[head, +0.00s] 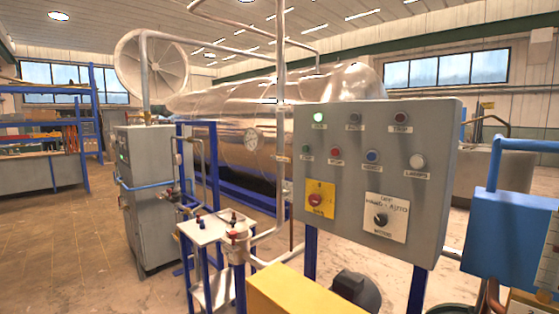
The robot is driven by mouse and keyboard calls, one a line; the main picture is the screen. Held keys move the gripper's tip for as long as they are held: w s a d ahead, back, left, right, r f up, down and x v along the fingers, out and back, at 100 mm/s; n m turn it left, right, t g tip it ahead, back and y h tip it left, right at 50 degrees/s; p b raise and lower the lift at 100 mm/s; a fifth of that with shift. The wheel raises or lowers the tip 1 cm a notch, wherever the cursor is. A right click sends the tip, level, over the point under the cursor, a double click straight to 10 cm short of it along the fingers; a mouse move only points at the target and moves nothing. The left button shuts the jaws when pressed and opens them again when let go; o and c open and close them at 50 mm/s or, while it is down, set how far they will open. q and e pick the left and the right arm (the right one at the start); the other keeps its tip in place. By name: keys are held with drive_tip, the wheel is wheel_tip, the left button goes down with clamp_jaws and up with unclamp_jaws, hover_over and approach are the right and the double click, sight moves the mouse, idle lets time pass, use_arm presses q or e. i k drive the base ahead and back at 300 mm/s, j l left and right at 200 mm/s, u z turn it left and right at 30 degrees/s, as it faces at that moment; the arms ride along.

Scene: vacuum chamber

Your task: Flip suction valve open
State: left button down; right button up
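A vertical pipe runs down to a white stand (203,233) on blue legs, left of the grey control panel. A small valve-like fitting with a red part (234,220) sits on the piping at this stand. Another small fitting with a reddish part (170,193) is on the pipe beside the grey cabinet. Both are too small to tell which is the suction valve or how a handle is turned. Neither of my grippers shows in the head view.
The grey control panel (440,150) stands close in front on blue posts. A yellow box (300,292) is low in front of it. A blue machine (505,235) is at the right. A grey cabinet (150,220) and large metal tank (220,120) stand behind. Floor at left (60,250) is clear.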

sight(277, 158)
drive_tip(key=i+j+z, duration=0.1)
drive_tip(key=z, duration=1.1)
drive_tip(key=j+z, duration=0.35)
drive_tip(key=j, duration=0.2)
drive_tip(key=j+z, duration=0.4)
drive_tip(key=j, duration=0.15)
drive_tip(key=k+j+z, duration=0.1)
drive_tip(key=j+z, duration=0.25)
drive_tip(key=j, duration=0.2)
drive_tip(key=k+j+z, duration=0.2)
drive_tip(key=j+z, duration=0.2)
drive_tip(key=k+j, duration=0.15)
drive_tip(key=j, duration=0.25)
drive_tip(key=k+j, duration=0.15)
drive_tip(key=j, duration=0.25)
drive_tip(key=k+j, duration=0.15)
drive_tip(key=j, duration=0.25)
drive_tip(key=k+j, duration=0.15)
drive_tip(key=j, duration=0.25)
